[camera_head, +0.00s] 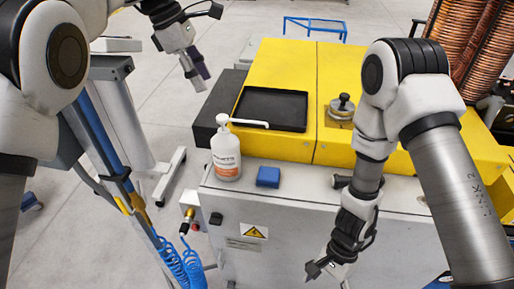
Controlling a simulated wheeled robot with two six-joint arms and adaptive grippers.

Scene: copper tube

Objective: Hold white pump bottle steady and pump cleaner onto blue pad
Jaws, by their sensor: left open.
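The white pump bottle (226,158) stands upright on the light grey top of the machine, with an orange and white label. Its long white nozzle points right. The blue pad (268,177) lies flat on the same surface, just right of the bottle and apart from it. My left gripper (202,84) hangs at the upper left, open and empty, above the floor and away from the bottle. My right gripper (322,267) is low in front of the machine's front face, pointing down-left. Its fingers are small and dark, so its opening is unclear.
A black tray (270,108) sits in the yellow machine cover (290,70) behind the bottle. A metal part with a black knob (342,106) stands right of the tray. Coiled blue hose (183,262) hangs at the machine's left front. Copper tube coils (470,40) rise at the back right.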

